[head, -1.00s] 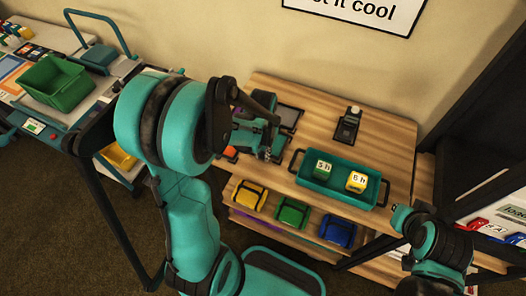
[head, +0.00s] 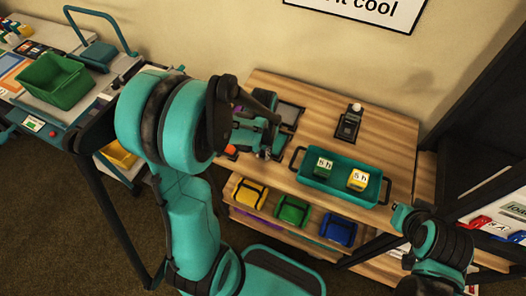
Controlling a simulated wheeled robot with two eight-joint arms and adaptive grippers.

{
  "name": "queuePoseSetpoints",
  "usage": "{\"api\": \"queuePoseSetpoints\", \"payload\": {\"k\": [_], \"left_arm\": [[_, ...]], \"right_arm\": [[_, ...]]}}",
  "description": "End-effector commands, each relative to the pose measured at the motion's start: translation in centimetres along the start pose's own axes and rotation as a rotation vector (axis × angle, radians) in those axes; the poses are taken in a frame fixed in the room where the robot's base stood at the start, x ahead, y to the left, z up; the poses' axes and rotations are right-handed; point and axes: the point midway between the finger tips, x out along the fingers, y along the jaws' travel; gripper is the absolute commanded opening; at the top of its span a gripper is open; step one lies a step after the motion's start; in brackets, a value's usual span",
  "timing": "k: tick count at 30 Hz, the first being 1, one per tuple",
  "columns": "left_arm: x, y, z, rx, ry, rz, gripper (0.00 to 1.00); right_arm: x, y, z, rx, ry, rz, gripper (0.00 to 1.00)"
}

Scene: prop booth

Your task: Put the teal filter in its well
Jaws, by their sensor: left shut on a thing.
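My left gripper (head: 266,150) is over the left part of the wooden bench, between the dark square frame and the teal tray. It is shut, with its fingertips low near the bench top. The teal filter does not show clearly; my left gripper and wrist hide what is between the fingers and the spot below. I cannot make out the well or tell whether the filter touches it. My right arm (head: 440,246) is at the lower right, beside the bench, and its jaws cannot be made out.
Yellow, green and blue bins (head: 338,231) sit on the shelf below. A dark-framed rack is at right.

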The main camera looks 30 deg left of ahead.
Motion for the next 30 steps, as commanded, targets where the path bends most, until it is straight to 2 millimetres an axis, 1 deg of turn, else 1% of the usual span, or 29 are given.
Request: {"api": "queuePoseSetpoints", "payload": {"k": [5,6,7,8,20,23,26,30], "left_arm": [[0.3,0.0,0.0,0.0,0.0,0.0,0.0],[0.3,0.0,0.0,0.0,0.0,0.0,0.27],[0.2,0.0,0.0,0.0,0.0,0.0,0.34],[0.2,0.0,0.0,0.0,0.0,0.0,0.4],[0.0,0.0,0.0,0.0,0.0,0.0,0.4],[-1.0,0.0,0.0,0.0,0.0,0.0,0.4],[-2.8,0.0,0.1,0.0,0.0,0.0,0.4],[-5.8,0.0,0.1,0.0,0.0,0.0,0.4]], "right_arm": [[0.3,0.0,0.2,0.0,0.0,0.0,0.0],[0.2,0.0,0.1,0.0,0.0,0.0,0.0],[0.2,0.0,0.1,0.0,0.0,0.0,0.0],[0.2,0.0,0.1,0.0,0.0,0.0,0.0],[0.2,0.0,0.1,0.0,0.0,0.0,0.0],[0.2,0.0,0.1,0.0,0.0,0.0,0.0],[0.2,0.0,0.1,0.0,0.0,0.0,0.0],[0.2,0.0,0.1,0.0,0.0,0.0,0.0]]}}
